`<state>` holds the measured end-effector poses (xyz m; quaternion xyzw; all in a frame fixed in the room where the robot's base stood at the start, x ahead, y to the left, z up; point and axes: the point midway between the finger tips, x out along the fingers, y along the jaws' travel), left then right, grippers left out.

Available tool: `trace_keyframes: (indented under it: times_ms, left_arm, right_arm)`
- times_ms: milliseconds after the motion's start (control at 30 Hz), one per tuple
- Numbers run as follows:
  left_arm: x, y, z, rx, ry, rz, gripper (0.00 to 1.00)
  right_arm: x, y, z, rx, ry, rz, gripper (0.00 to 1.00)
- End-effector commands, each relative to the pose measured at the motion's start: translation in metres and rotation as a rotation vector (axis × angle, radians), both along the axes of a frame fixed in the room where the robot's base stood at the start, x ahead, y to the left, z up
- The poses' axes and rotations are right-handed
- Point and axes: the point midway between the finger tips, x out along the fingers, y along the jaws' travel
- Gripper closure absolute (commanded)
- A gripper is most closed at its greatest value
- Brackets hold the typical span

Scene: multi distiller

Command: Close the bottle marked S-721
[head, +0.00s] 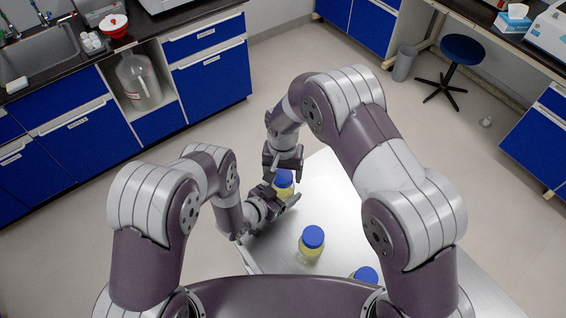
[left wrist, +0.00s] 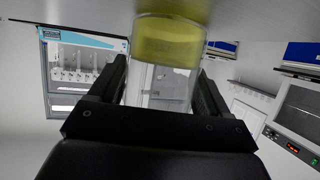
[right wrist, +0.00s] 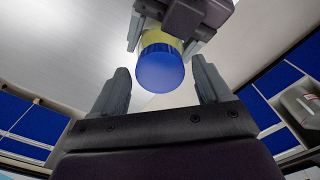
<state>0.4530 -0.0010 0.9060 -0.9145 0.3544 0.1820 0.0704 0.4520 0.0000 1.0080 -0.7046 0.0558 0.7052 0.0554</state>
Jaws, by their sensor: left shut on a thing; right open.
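My left gripper (head: 280,196) is shut around this bottle's body; in the left wrist view the clear bottle (left wrist: 168,70) sits between the fingers. My right gripper (head: 284,168) is above the bottle. In the right wrist view its two fingers (right wrist: 158,88) are open, with the blue cap (right wrist: 160,70) ahead between them, apart from both. The marking S-721 cannot be read on any bottle.
Another blue-capped bottle (head: 312,240) stands on the metal table (head: 270,244), nearer me. A third (head: 365,275) is at the front, partly hidden by my right arm. Blue cabinets with a sink, a stool (head: 462,50) and a bin (head: 404,63) stand beyond.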

Motion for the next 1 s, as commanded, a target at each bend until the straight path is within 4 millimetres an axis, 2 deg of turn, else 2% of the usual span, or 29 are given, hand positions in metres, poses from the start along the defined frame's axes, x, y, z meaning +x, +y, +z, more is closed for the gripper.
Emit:
trace_keyframes:
  times_ms: [133, 400, 567, 600, 767, 833, 1000]
  left_arm:
    - [0.0003, 0.0, 0.0004, -0.001, -0.001, 0.0, 1.0]
    - [0.0002, -0.0001, 0.0003, -0.001, -0.001, 0.0, 1.0]
    - [0.0002, -0.0001, 0.0003, -0.001, -0.001, 0.0, 1.0]
    - [0.0002, -0.0001, 0.0003, -0.001, -0.001, 0.0, 1.0]
    - [0.0002, -0.0001, 0.0002, -0.001, -0.001, 0.0, 1.0]
    - [0.0002, -0.0001, 0.0002, -0.001, -0.001, 0.0, 1.0]
    - [0.0002, -0.0001, 0.0002, -0.001, -0.001, 0.0, 1.0]
  right_arm:
    - [-0.0001, 0.0, -0.0082, 0.0, 0.0, 0.0, 0.23]
    - [-0.0001, -0.0001, -0.0092, 0.0, 0.0, 0.0, 0.23]
    - [0.0, 0.0, -0.009, 0.0, 0.0, 0.0, 0.76]
    - [0.0, 0.0, -0.009, 0.0, 0.0, 0.0, 0.81]
    - [0.0, 0.0, -0.0089, 0.0, -0.001, -0.006, 0.82]
    - [0.0, 0.0, -0.0089, 0.0, -0.001, -0.078, 0.82]
    - [0.0004, 0.0003, -0.0089, 0.0, -0.001, -0.518, 0.82]
